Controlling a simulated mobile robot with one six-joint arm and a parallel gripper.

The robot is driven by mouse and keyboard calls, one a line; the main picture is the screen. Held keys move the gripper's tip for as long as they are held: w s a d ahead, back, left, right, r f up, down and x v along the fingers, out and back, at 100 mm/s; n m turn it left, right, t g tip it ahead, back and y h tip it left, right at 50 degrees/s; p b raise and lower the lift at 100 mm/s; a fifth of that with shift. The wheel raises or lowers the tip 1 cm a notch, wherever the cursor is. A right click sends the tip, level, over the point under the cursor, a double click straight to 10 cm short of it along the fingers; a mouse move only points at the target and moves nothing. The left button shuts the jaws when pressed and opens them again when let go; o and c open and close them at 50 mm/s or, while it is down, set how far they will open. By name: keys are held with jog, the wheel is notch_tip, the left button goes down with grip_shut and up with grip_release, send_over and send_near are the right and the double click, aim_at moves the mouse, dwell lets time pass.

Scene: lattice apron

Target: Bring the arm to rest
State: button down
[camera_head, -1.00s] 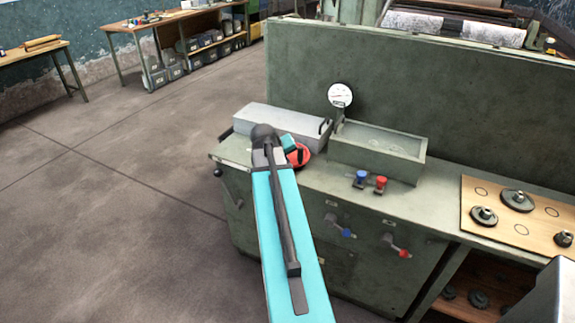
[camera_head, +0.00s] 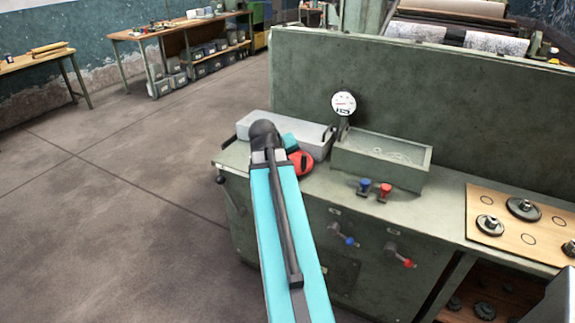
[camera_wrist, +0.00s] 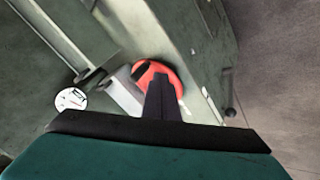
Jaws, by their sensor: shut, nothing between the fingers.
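My arm reaches forward over the green-grey bench, its teal link rising from the bottom of the head view. My gripper (camera_wrist: 162,98) shows in the wrist view as dark fingers closed together, with nothing between them. In the head view its fingers are not clearly seen behind the arm's dark joint. A red round part with a black piece (camera_head: 301,163) sits at the bench's left end, just beside the arm's end in the picture. It also shows in the wrist view (camera_wrist: 172,72), partly hidden by the fingers. I cannot tell whether the fingers touch it.
A grey metal box (camera_head: 300,128) and an open tray (camera_head: 380,160) stand on the bench, with a dial gauge (camera_head: 344,103) between them. Blue and red knobs (camera_head: 384,192) are in front. A wooden board (camera_head: 510,238) holds gears at right. Floor at left is clear.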

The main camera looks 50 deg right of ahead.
dwell(0.3)
jog(key=w+a+f+n+y, duration=0.1)
jog(key=w+a+f, duration=0.2)
jog(key=a+f, duration=0.3)
jog(key=w+a+f+n+y, duration=0.1)
jog(key=w+a+f+n, duration=0.15)
jog(key=a+f, duration=0.4)
jog(key=s+a+f+n+g+y, duration=0.2)
jog(key=a+f, duration=1.2)
jog(key=f, duration=0.3)
jog(key=s+a+f+g+y, duration=0.3)
jog(key=s+a+f+g, duration=0.2)
jog(key=s+a+f, duration=1.5)
jog(key=s+a, duration=0.2)
jog(key=s, duration=0.2)
jog(key=shift+s+n+g, duration=0.15)
jog(key=shift+n+g, duration=0.2)
jog(key=shift+g, duration=0.05)
